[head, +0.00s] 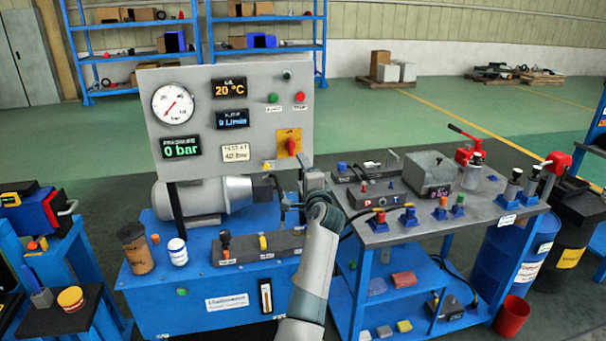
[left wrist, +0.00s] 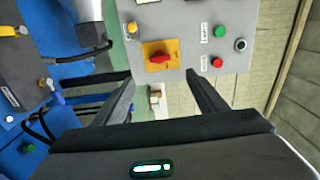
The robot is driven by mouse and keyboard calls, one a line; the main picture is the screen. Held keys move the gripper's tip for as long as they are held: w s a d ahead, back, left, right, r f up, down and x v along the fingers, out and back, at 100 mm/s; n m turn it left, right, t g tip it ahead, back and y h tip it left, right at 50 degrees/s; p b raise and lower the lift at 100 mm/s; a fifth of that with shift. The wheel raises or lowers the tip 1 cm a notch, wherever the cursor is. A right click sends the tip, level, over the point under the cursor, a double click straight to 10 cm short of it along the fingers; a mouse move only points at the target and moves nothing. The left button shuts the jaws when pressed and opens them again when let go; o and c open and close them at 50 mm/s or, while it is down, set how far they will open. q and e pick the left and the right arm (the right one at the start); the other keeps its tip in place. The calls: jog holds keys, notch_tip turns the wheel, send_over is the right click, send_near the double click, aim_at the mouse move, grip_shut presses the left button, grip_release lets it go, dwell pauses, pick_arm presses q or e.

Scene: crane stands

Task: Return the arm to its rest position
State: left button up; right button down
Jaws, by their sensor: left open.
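My left arm (head: 318,255) reaches up from the bottom middle of the head view. Its gripper (head: 284,190) is in front of the blue test bench, below the grey gauge panel (head: 215,130). In the left wrist view the two dark fingers of the gripper (left wrist: 160,77) stand wide apart with nothing between them. The red rotary switch on its yellow plate (head: 289,143) is above the gripper and apart from it. The switch also shows just beyond the fingertips in the left wrist view (left wrist: 159,57). My right gripper is not seen.
The blue bench (head: 190,300) carries a motor, a cup, a jar and a lever block. To the right, the grey-topped table (head: 400,232) holds a manifold, a metal box and several fittings. A red bucket (head: 511,316) stands on the floor. The panel reads 0 bar.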

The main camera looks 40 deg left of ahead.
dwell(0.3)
pick_arm(q)
jog(key=s+d+f+m+t+h, duration=0.1)
jog(key=d+f+h, duration=0.3)
jog(key=f, duration=0.9)
jog(key=d+f+m+h, duration=0.1)
jog(key=d+f+h, duration=0.1)
jog(key=d+f, duration=0.75)
jog(key=s+d+f+g+h, duration=0.15)
jog(key=s+f, duration=0.25)
jog(key=f, duration=0.4)
jog(key=s+d+f+n+h, duration=0.1)
jog(key=s+d+f, duration=0.2)
jog(key=f, duration=0.5)
jog(key=s+d+f+h, duration=0.2)
jog(key=s+f, duration=0.2)
jog(key=f, duration=0.4)
jog(key=s+d+f+n+g+h, duration=0.1)
jog(key=s+d+f, duration=0.3)
jog(key=s+f, duration=0.5)
jog(key=s+d+f+n+g+h, duration=0.2)
jog(key=s+f, duration=0.7)
jog(key=s, duration=1.2)
jog(key=s+d+f+n+g+h, duration=0.1)
jog(key=s+d+f+n+g, duration=0.2)
jog(key=s, duration=1.3)
jog(key=d+f, duration=0.3)
jog(key=f, duration=0.3)
jog(key=shift+d, duration=0.2)
jog(key=shift+w+f, duration=0.1)
